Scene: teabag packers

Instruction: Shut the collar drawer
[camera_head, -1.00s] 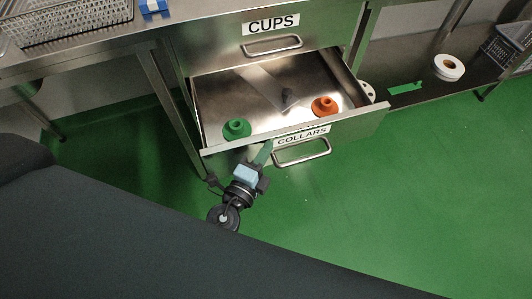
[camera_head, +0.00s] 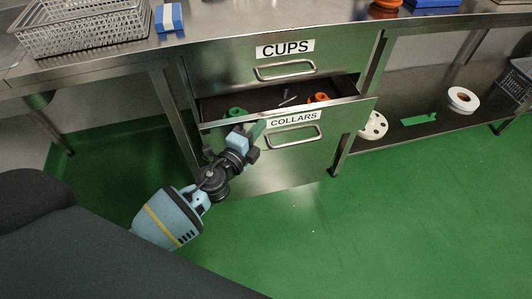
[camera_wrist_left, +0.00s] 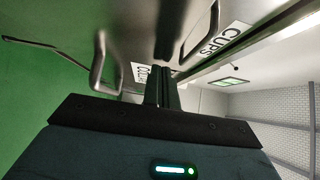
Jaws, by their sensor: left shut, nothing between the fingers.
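The collar drawer (camera_head: 350,117), labelled COLLARS, is part-way open below the shut CUPS drawer (camera_head: 226,74). A green collar (camera_head: 236,112) and an orange collar (camera_head: 318,98) show inside it, along with a small grey piece. My left gripper (camera_head: 258,130) is shut and empty, its tips at the drawer front just left of the COLLARS label. The left wrist view shows the shut fingers (camera_wrist_left: 162,90) close against the front, beside the label and the collar drawer's handle (camera_wrist_left: 102,66). I cannot tell whether they touch. My right gripper is not in view.
A wire basket (camera_head: 85,26) and a blue-and-white box (camera_head: 169,18) stand on the steel worktop. The green floor in front is clear.

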